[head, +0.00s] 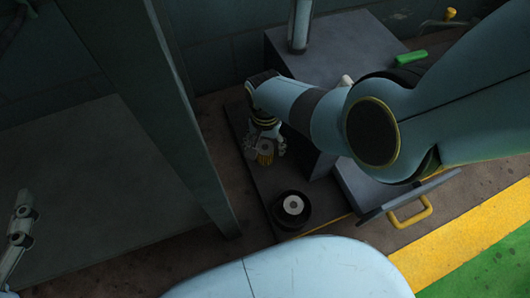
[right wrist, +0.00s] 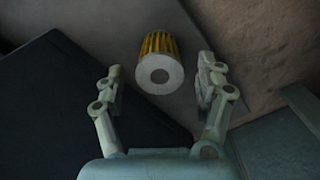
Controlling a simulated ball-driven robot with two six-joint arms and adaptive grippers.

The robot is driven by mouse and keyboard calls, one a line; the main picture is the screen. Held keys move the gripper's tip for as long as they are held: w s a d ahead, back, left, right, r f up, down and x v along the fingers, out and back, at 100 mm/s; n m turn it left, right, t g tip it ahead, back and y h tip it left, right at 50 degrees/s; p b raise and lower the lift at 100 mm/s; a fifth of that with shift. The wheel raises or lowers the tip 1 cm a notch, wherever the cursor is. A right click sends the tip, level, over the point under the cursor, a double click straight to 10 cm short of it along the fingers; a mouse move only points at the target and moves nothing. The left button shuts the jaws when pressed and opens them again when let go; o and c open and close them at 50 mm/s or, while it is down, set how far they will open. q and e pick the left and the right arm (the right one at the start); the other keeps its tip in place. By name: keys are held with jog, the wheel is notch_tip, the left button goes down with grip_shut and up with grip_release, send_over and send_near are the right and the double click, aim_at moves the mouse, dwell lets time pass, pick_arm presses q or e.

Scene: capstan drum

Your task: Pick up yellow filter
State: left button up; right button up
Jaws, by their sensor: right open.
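The yellow filter (head: 265,155) is a short ribbed cylinder with a pale end cap and a hole in it. It stands on a dark flat surface below the right arm's end. In the right wrist view the filter (right wrist: 159,62) lies ahead, between the fingers and slightly beyond their tips. My right gripper (right wrist: 160,75) is open and empty, with a gap on both sides of the filter. In the head view the right gripper (head: 265,146) partly surrounds it. A pale jointed finger of my left gripper (head: 18,225) shows at the left edge; the rest is out of frame.
A black round part with a pale centre (head: 292,205) sits on the dark base near the filter. A grey box (head: 350,42) stands behind, with an open panel bearing a yellow handle (head: 411,213). A green object (head: 411,57) lies at the back. A post (head: 165,100) rises left.

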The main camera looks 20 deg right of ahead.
notch_tip(320, 180, down, 3)
jog(key=shift+r+b, duration=0.1)
jog(key=shift+b, duration=0.95)
notch_tip(320, 180, down, 2)
jog(key=shift+f+b, duration=0.1)
jog(key=shift+b, duration=0.75)
pick_arm(q)
notch_tip(320, 180, up, 23)
jog(key=w+d+m+t+h, duration=0.2)
jog(key=m+t+h, duration=0.2)
jog(key=t, duration=0.6)
jog(key=h, duration=0.2)
jog(key=shift+w+d+f+m+h, duration=0.15)
jog(key=shift+d+f+m+h, duration=0.05)
jog(key=shift+d+m+h, duration=0.2)
pick_arm(e)
jog(key=shift+c, duration=0.3)
jog(key=c, duration=1.3)
jog(key=shift+o, duration=0.2)
pick_arm(q)
jog(key=shift+w+a, duration=0.1)
jog(key=shift+w, duration=0.05)
